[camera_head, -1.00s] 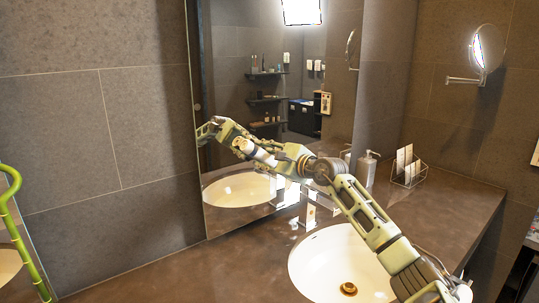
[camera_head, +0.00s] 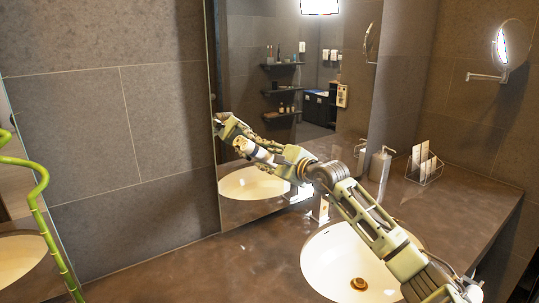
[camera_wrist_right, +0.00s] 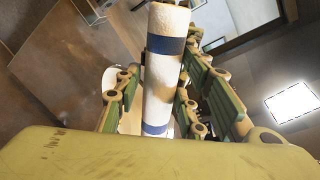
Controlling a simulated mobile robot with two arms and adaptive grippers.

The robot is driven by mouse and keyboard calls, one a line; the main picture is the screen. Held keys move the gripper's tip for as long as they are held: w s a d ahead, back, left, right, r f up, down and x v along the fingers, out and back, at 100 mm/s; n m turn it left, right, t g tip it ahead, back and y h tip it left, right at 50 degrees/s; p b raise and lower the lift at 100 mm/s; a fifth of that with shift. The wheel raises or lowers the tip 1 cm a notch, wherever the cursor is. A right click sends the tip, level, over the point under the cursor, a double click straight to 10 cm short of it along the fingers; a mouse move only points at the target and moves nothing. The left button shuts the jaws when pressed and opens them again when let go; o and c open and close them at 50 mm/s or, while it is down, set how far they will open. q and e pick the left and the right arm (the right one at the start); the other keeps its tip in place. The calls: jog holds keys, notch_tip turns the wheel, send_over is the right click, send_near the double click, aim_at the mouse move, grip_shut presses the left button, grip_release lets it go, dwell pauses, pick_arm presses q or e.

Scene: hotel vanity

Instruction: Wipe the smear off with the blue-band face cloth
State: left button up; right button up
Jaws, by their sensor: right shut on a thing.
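My right arm reaches from the lower right across the front of the mirror (camera_head: 240,90), and my right gripper (camera_head: 224,124) is near the mirror's left edge. In the right wrist view this gripper (camera_wrist_right: 160,88) is shut on the blue-band face cloth (camera_wrist_right: 162,75), a white roll with two blue bands. The cloth lies lengthwise between the green-padded fingers. I cannot make out a smear clearly on the mirror or the counter. My left gripper is out of view.
A white round basin (camera_head: 335,265) is set in the brown counter (camera_head: 200,268), with a faucet (camera_head: 320,208) behind it. A soap dispenser (camera_head: 380,165) and a wire card holder (camera_head: 424,168) stand at the right. A green bamboo-like stalk (camera_head: 45,215) is at the left. A round mirror (camera_head: 511,45) juts from the right wall.

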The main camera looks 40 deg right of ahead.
jog(key=shift+s+f, duration=0.1)
jog(key=shift+s+f+b, duration=0.2)
jog(key=shift+s+b, duration=0.45)
jog(key=s+b, duration=0.4)
jog(key=s, duration=0.1)
jog(key=shift+s+a+r, duration=0.25)
jog(key=shift+a+r, duration=0.05)
